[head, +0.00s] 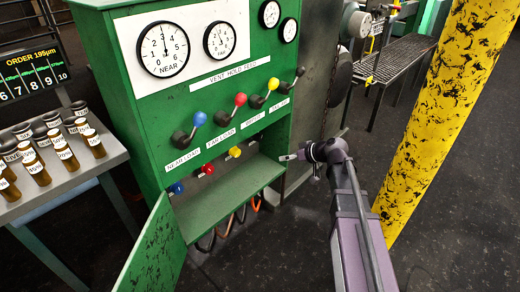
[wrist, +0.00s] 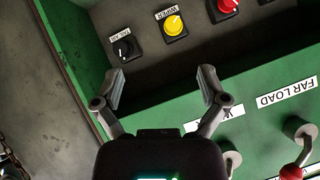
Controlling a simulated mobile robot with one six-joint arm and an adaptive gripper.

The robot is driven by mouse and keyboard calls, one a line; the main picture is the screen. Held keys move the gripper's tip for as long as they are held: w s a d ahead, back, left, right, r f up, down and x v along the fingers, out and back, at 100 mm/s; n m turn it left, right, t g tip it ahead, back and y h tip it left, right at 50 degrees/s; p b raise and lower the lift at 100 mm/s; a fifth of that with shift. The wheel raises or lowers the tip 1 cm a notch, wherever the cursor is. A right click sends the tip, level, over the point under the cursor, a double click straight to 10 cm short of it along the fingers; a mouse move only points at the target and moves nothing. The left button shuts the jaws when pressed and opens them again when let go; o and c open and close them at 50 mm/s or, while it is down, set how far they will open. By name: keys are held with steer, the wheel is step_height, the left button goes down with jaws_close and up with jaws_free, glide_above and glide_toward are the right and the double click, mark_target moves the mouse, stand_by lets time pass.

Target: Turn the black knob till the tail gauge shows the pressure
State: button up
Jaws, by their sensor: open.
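The black knob (wrist: 124,48) shows in the wrist view at upper left, on a dark panel, with a small upside-down label. I cannot make it out in the head view. My gripper (wrist: 162,87) is open and empty, its fingers spread below and to the right of the black knob, apart from it. In the head view my gripper (head: 289,157) is at the right side of the green cabinet's recess. Two small gauges (head: 269,14) (head: 288,30) are at the cabinet's upper right; their labels and readings are too small to tell.
A yellow knob (wrist: 173,25) and red knob (wrist: 228,6) sit beside the black one. Levers with coloured balls (head: 240,100) project above the recess. The green cabinet (head: 115,110) has an open door (head: 155,250). A yellow post (head: 440,100) stands right of my arm.

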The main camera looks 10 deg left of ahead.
mark_target(261, 139)
steer(key=w+f+t+y+b, duration=0.2)
steer(key=w+f+t+b, duration=0.1)
steer(key=w+b, duration=0.3)
steer(key=w+a+f+n+t+y+b, duration=0.1)
steer(key=w+f+b, duration=0.4)
steer(key=b, duration=0.6)
steer(key=shift+w+a+f+t+y+b, duration=0.3)
steer(key=shift+w+t+y, duration=0.3)
steer(key=shift+w+t, duration=0.45)
steer(key=x, duration=1.3)
steer(key=shift+w+a, duration=0.25)
steer(key=shift+a, duration=0.05)
steer(key=c, duration=1.1)
